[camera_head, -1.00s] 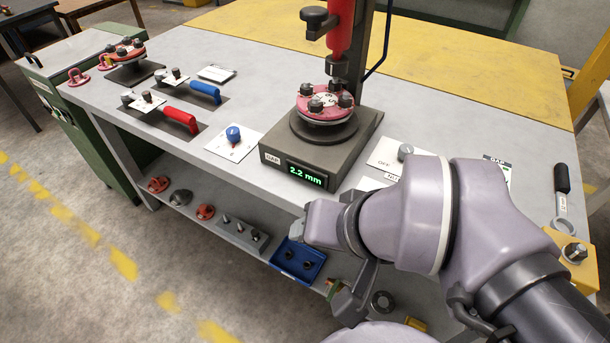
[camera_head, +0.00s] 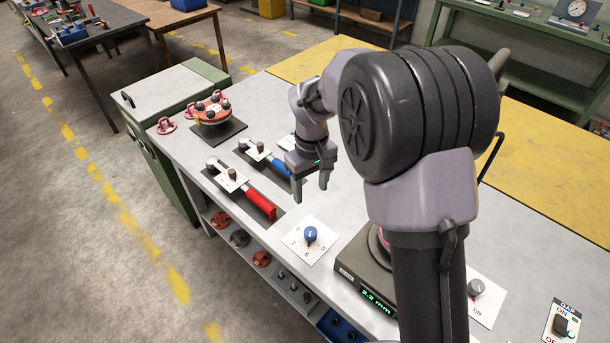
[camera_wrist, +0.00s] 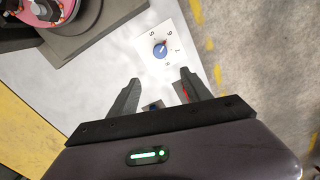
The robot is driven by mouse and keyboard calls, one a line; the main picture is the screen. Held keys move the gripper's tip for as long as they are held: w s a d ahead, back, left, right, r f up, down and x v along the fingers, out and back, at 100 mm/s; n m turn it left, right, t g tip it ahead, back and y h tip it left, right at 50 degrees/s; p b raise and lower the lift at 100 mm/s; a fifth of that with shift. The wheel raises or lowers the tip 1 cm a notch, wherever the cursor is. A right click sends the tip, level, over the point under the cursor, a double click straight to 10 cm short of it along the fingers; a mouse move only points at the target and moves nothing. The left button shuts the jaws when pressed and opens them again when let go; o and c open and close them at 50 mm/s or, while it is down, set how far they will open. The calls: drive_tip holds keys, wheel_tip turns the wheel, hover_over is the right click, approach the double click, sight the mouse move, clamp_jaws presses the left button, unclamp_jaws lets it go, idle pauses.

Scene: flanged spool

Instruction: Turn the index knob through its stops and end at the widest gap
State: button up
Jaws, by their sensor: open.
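The blue index knob (camera_head: 310,234) stands on a white marked plate (camera_head: 300,248) at the bench's front edge. In the wrist view the knob (camera_wrist: 160,50) shows on its plate just beyond the fingertips. My gripper (camera_head: 311,193) is open and empty above the bench, behind the knob and apart from it; its fingers (camera_wrist: 160,77) are spread in the wrist view. The gauge stand (camera_head: 352,262) has a green display (camera_head: 378,301) reading in mm, whose digits are hard to read now. My arm mostly hides its pink flanged spool, which shows partly in the wrist view (camera_wrist: 45,10).
Red-handled (camera_head: 262,205) and blue-handled (camera_head: 281,168) clamps lie left of my gripper. Another red flanged piece (camera_head: 212,112) sits on a dark pad further back. A grey knob (camera_head: 476,288) and a switch plate (camera_head: 562,322) are at right.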

sight(311, 231)
drive_tip(key=f+b, duration=0.1)
drive_tip(key=f, duration=0.4)
drive_tip(key=f+b, duration=0.2)
drive_tip(key=f, duration=0.4)
drive_tip(key=s+f+b, duration=0.1)
drive_tip(key=f, duration=0.5)
drive_tip(key=shift+d+f+b, duration=0.15)
drive_tip(key=shift+b, duration=0.25)
clamp_jaws()
